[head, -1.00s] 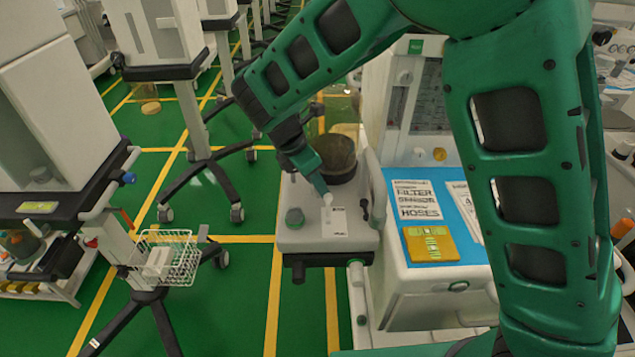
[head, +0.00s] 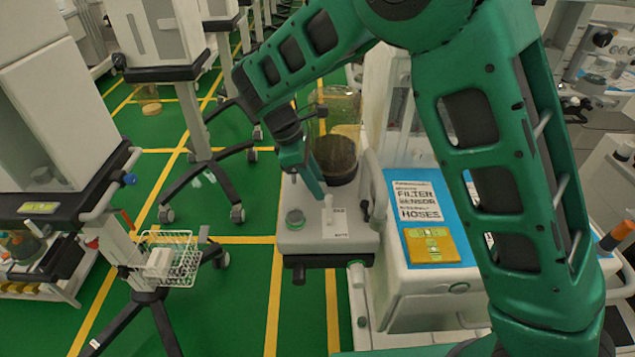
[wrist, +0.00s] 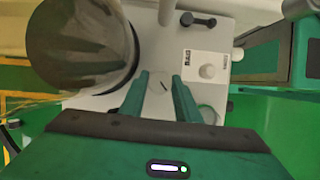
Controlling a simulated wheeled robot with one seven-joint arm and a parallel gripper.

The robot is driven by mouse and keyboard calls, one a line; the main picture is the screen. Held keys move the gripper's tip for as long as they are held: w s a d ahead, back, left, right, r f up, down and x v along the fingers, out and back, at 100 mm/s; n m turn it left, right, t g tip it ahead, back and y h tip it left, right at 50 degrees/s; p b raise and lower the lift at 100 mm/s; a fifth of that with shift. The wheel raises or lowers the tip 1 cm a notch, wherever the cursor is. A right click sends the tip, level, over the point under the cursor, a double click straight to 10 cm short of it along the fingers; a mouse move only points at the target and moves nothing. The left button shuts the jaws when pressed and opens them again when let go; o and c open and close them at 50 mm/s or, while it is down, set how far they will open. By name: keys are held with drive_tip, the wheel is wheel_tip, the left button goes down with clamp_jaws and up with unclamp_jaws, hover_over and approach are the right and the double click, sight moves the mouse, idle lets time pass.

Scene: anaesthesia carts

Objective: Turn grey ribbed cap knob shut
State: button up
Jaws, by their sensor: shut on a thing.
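In the wrist view a small round grey cap (wrist: 163,86) with a dark line across its top lies between my fingertips; I take it for the ribbed cap knob, though its ribs are too small to tell. My gripper (wrist: 163,78) is shut on it, one green finger on each side. In the head view my gripper (head: 317,190) reaches down to the pale top of the machine (head: 345,240), and it hides the cap there.
A dark-bottomed clear canister (head: 337,150) is close behind. A black T-shaped handle (wrist: 198,20) is across from the cap. Open green floor lies left of the machine.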

drive_tip(key=shift+w+a+r, duration=0.15)
drive_tip(key=shift+w+a, duration=0.05)
drive_tip(key=o, duration=1)
drive_tip(key=shift+d, duration=0.1)
drive_tip(key=shift+s+d, duration=0.1)
